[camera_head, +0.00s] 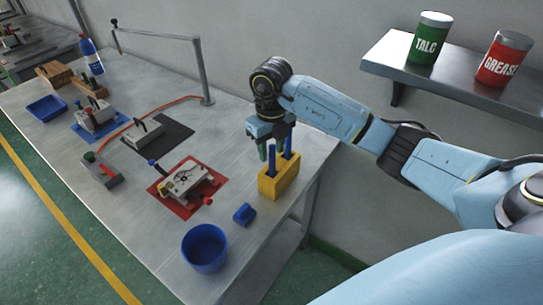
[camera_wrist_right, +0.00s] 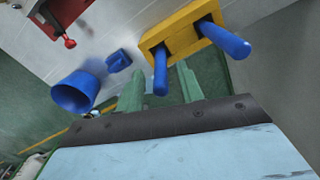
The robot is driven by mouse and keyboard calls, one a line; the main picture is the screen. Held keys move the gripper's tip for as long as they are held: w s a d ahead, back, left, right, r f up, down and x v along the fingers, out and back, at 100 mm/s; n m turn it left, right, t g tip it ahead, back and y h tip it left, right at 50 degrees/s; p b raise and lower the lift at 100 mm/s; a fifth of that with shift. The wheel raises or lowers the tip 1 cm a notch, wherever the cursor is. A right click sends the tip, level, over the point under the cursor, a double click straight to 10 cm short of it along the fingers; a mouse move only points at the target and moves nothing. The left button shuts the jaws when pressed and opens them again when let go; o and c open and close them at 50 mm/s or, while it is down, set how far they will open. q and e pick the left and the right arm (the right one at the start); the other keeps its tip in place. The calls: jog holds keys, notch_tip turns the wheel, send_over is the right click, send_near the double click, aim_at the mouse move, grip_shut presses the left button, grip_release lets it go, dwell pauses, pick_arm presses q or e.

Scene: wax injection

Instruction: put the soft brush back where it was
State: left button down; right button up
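A yellow block (camera_head: 279,184) stands near the right end of the table with two upright blue handles in its top: a left handle (camera_head: 271,160) and a right handle (camera_head: 288,146). Both handles also show in the wrist view, one near the fingers (camera_wrist_right: 160,72) and one farther right (camera_wrist_right: 224,38). Any bristles are hidden, so I cannot tell which is the soft brush. My right gripper (camera_head: 270,146) is right above and behind the block. Its green fingers (camera_wrist_right: 160,88) are apart, with one handle's end appearing between them, not clamped. My left gripper is not in view.
A blue cup (camera_head: 205,248) and a small blue piece (camera_head: 244,214) are in front of the block. A red mat (camera_head: 163,199) with a metal mould lies to the left. A wall shelf (camera_head: 455,80) with two cans is at the upper right.

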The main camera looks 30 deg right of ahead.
notch_tip(320, 180, up, 9)
jog(key=shift+f, duration=0.2)
jog(key=shift+a, duration=0.1)
dwell(0.4)
